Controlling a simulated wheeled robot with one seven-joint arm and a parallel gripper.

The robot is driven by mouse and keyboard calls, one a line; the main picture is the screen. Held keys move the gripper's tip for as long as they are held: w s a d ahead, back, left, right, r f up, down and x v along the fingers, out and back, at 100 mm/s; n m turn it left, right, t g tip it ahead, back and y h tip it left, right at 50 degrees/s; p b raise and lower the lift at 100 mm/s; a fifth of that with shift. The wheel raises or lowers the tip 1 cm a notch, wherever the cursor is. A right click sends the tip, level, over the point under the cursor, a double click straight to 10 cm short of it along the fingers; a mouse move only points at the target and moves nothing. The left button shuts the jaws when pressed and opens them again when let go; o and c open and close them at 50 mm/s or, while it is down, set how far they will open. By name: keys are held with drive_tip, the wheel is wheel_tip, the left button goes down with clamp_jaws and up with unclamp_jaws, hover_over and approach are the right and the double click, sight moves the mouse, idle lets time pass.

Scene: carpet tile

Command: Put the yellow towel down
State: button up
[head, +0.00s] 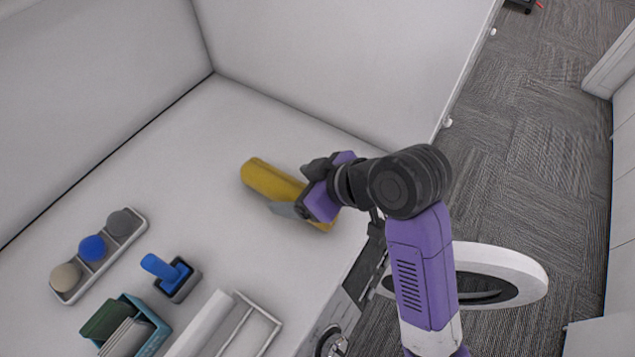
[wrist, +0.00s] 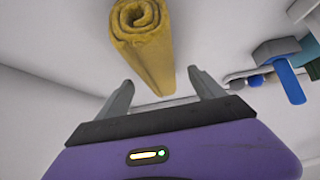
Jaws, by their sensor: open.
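The yellow towel (head: 267,180) is a rolled cylinder lying on the white surface (head: 225,130) in the head view. My gripper (head: 296,188) is at the towel, and its fingers and purple body cover part of the roll. In the wrist view the towel (wrist: 148,45) shows its spiral end and extends down toward the space between the fingers. My gripper (wrist: 163,92) is open there, with one finger on each side and a visible gap between each finger and the towel. Whether the towel touches a finger in the head view I cannot tell.
A tray with three round pieces (head: 98,255), a blue-handled object (head: 170,276), a teal bin (head: 150,325) and a white rack (head: 245,330) stand at the lower left. Grey-white walls (head: 330,60) bound the surface. Free room lies left of the towel.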

drive_tip(key=v, duration=0.9)
drive_tip(key=shift+b, duration=0.3)
drive_tip(key=w+d+r+m+t, duration=0.2)
drive_tip(key=w+r+m+t, duration=0.2)
drive_tip(key=w+r+t, duration=0.25)
drive_tip(key=s+d+f+m+t+h+b, duration=0.2)
drive_tip(key=s+d+f+m+t+h, duration=0.3)
drive_tip(key=d, duration=0.4)
drive_tip(key=s+d+f+b, duration=0.1)
drive_tip(key=s+f, duration=0.4)
drive_tip(key=s, duration=0.4)
drive_tip(key=s+d+f+m+g+h+b, duration=0.1)
drive_tip(key=s+d+f+b, duration=0.1)
drive_tip(key=s+f, duration=0.3)
drive_tip(key=s+d+f+g+h+b, duration=0.1)
drive_tip(key=s+f, duration=0.4)
drive_tip(key=s, duration=0.8)
drive_tip(key=shift+s+d, duration=0.4)
